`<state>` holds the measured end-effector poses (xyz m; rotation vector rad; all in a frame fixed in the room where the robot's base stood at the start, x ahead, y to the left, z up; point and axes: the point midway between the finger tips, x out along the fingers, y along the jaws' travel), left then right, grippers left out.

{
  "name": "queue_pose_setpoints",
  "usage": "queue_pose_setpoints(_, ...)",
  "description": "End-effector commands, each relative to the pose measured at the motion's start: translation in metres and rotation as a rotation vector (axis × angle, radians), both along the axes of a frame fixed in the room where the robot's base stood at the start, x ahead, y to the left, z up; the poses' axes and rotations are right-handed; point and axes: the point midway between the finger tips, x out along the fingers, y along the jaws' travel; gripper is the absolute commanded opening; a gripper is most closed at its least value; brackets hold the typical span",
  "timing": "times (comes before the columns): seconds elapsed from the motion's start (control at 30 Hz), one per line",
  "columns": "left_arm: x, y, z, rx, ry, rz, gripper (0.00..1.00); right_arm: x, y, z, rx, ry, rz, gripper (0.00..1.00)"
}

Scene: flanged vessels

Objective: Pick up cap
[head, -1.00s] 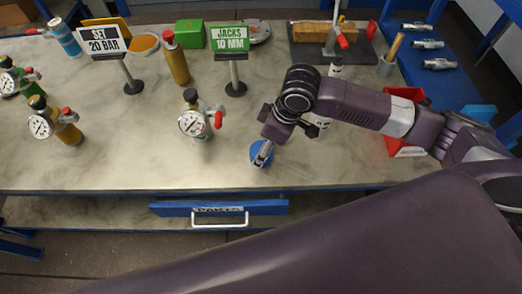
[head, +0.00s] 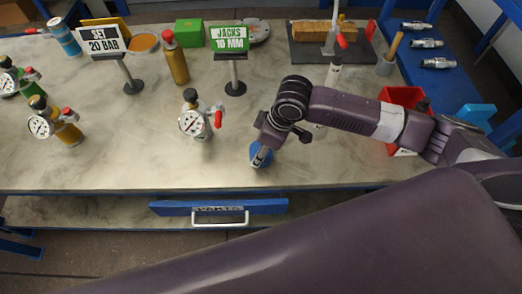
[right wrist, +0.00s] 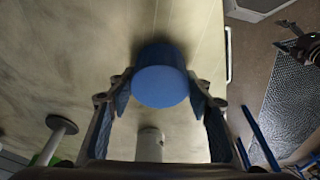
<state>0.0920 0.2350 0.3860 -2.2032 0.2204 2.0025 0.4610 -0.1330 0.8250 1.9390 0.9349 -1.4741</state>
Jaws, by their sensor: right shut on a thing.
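The blue round cap (head: 262,151) is near the front edge of the grey table, below the arm in the head view. My right gripper (head: 258,160) is shut on it. In the right wrist view the cap (right wrist: 161,78) sits between the two fingertips, one on each side, with its round blue face toward the camera. I cannot tell whether the cap touches the table. My left gripper is not in view.
A small gauge vessel (head: 194,121) with a red handle stands left of the cap. The "JACKS 10 MM" sign (head: 230,39) is behind. A red bin (head: 402,97) is partly behind my arm. The drawer (head: 219,208) is below the front edge.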

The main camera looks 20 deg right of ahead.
Motion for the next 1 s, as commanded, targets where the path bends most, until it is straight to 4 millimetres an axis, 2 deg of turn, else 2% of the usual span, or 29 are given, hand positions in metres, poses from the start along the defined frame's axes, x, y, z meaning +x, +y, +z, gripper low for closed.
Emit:
queue_pose_setpoints(0.17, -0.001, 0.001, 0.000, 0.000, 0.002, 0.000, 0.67, 0.001, 0.000, 0.003, 0.000, -0.001, 0.000, 0.26)
queue_pose_setpoints(0.37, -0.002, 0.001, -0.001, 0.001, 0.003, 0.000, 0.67, 0.001, 0.000, 0.023, 0.002, -0.003, 0.000, 0.26)
queue_pose_setpoints(0.53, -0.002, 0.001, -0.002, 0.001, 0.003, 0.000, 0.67, 0.002, 0.000, 0.061, 0.002, -0.007, 0.001, 0.26)
queue_pose_setpoints(0.8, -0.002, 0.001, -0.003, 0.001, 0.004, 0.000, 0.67, 0.002, 0.001, 0.141, 0.002, -0.009, 0.001, 0.26)
queue_pose_setpoints(1.0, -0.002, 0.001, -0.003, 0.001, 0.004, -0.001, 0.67, 0.001, 0.001, 0.181, 0.002, -0.004, -0.001, 0.26)
